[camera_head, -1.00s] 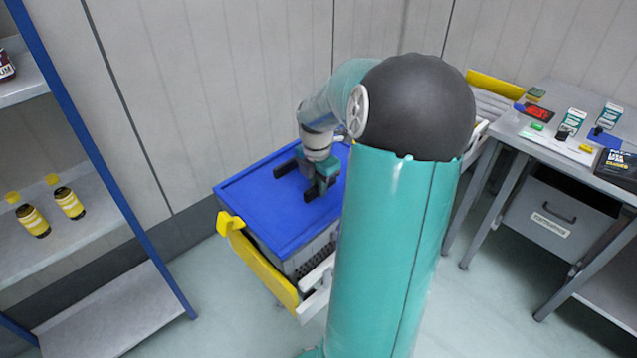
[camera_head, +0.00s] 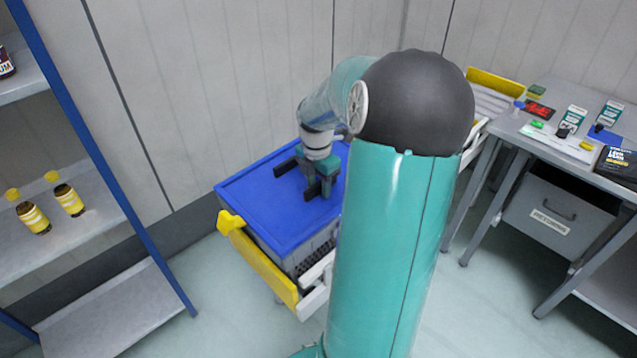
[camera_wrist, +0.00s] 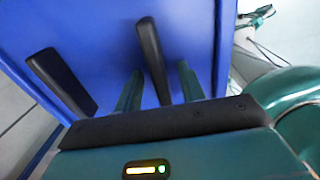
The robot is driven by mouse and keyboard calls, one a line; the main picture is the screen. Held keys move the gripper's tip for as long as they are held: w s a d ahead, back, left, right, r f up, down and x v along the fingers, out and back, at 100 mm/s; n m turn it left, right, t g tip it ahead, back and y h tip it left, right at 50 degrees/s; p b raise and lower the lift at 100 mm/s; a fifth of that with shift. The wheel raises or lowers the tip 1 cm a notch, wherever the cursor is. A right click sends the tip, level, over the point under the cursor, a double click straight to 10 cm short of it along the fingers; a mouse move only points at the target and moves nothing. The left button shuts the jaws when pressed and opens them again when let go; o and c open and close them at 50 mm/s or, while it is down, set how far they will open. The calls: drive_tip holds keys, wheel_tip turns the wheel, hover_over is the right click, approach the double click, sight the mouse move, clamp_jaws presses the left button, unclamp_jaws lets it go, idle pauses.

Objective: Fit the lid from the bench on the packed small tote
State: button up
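A flat blue lid (camera_head: 255,195) covers the top of a grey tote (camera_head: 318,246) in the head view. The lid looks level on the rim along the visible edges; my arm hides its right part. My gripper (camera_head: 300,178) is over the lid with its black fingers spread apart and nothing between them. In the wrist view, my gripper (camera_wrist: 96,42) again shows two separated fingers in front of the blue lid (camera_wrist: 100,25). I cannot tell whether the fingertips touch the lid. The tote's contents are hidden.
A yellow-edged rack (camera_head: 262,268) surrounds the tote's front. A shelf with yellow-capped bottles (camera_head: 34,218) stands left. A grey bench (camera_head: 530,145) at right holds boxes and small items, with a grey bin (camera_head: 556,212) below. The floor between is clear.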

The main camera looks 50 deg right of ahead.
wheel_tip(320, 180, up, 14)
drive_tip(key=shift+a, duration=0.3)
drive_tip(key=shift+f, duration=0.1)
idle(0.5)
drive_tip(key=a+r+m+t+h, duration=0.25)
drive_tip(key=a+m, duration=0.45)
drive_tip(key=a, duration=1.1)
drive_tip(key=s+a+m+t+y, duration=0.1)
drive_tip(key=s+a+m, duration=0.3)
drive_tip(key=a, duration=0.4)
drive_tip(key=s+a+f+m+t+y, duration=0.1)
drive_tip(key=s+a+m, duration=0.3)
drive_tip(key=a, duration=0.4)
drive_tip(key=shift+f+m+t+y, duration=0.15)
drive_tip(key=shift+m+t+y, duration=0.35)
drive_tip(key=shift+m, duration=0.4)
